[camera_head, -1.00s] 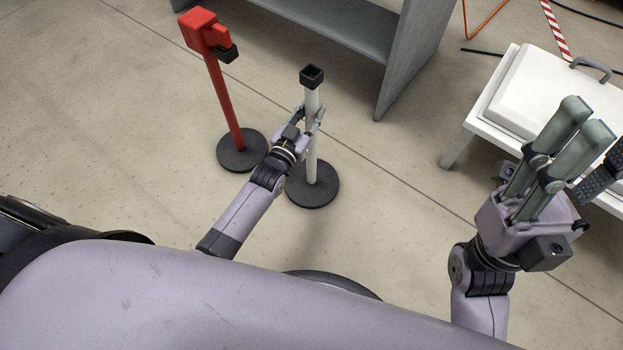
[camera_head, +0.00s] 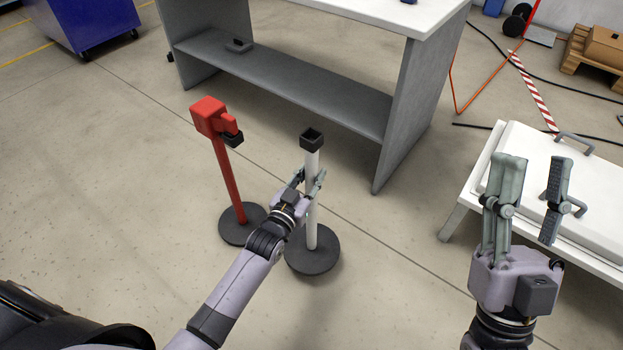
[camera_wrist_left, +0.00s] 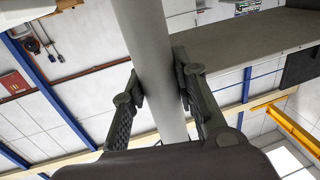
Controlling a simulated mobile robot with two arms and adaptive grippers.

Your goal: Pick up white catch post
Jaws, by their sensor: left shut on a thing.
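The white catch post (camera_head: 311,212) stands roughly upright, with a black square cup on top and a round dark base (camera_head: 313,262). I cannot tell whether its base touches the floor. My left gripper (camera_head: 310,186) is shut on the upper part of its white tube, below the cup. In the left wrist view the tube (camera_wrist_left: 152,62) runs between the two fingers (camera_wrist_left: 160,88), with a pad on each side. My right gripper (camera_head: 530,180) is open and empty, with its fingers apart, in front of the white table at the right.
A red post (camera_head: 229,180) with a dark round base stands close left of the white post. A grey workbench (camera_head: 290,92) with a low shelf is behind. A white table (camera_head: 462,205) with a lidded box is at the right.

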